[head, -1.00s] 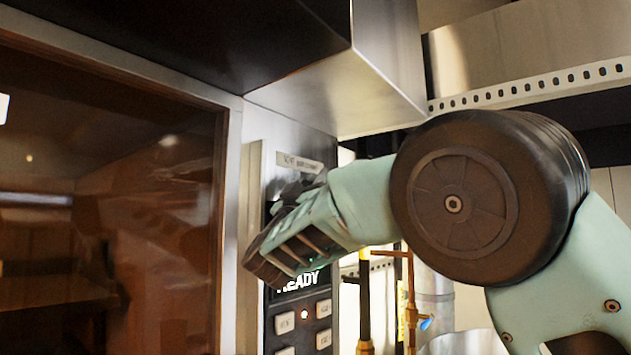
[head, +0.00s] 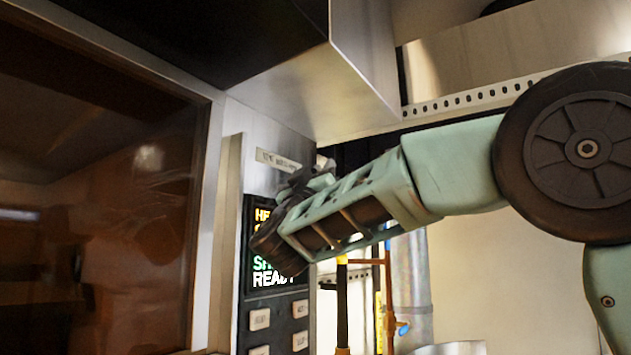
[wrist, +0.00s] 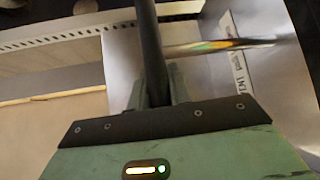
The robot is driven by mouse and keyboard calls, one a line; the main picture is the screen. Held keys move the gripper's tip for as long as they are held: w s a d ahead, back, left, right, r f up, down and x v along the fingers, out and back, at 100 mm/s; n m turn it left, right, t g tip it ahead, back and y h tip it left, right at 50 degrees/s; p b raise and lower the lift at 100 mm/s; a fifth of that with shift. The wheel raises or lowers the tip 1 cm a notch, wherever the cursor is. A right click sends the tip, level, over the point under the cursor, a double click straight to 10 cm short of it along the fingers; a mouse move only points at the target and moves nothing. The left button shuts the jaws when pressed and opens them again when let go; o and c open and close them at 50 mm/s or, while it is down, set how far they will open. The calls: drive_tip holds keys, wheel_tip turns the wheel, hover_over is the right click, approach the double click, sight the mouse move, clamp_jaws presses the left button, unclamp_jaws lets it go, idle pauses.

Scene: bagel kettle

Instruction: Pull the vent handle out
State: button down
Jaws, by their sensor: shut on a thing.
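The vent handle (wrist: 150,40) shows in the wrist view as a dark bar running up from between the fingers. A shiny metal rod (wrist: 220,45) extends from beside it to the right, toward the panel with the vent label (wrist: 238,50). My gripper (wrist: 158,88) is shut on the dark bar. In the head view the end of my arm is in front of the control panel, just below the vent label (head: 278,162).
A control panel with a lit display (head: 270,279) and buttons (head: 260,319) is beside a large glass oven door (head: 100,210). A metal hood (head: 350,75) overhangs above. Pipes with a yellow fitting (head: 342,262) stand below my arm.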

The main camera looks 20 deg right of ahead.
drive_tip(key=shift+d, duration=0.1)
drive_tip(key=c, duration=1.3)
unclamp_jaws()
drive_tip(key=shift+s, duration=0.25)
drive_tip(key=shift+w, duration=0.1)
drive_tip(key=shift+f, duration=0.1)
drive_tip(key=shift+s+a+f+b, duration=0.2)
drive_tip(key=shift+f+b, duration=0.05)
drive_tip(key=shift+b, duration=0.1)
drive_tip(key=b+v, duration=0.9)
drive_tip(key=v, duration=0.7)
drive_tip(key=shift+s+a, duration=0.2)
drive_tip(key=shift+f, duration=0.15)
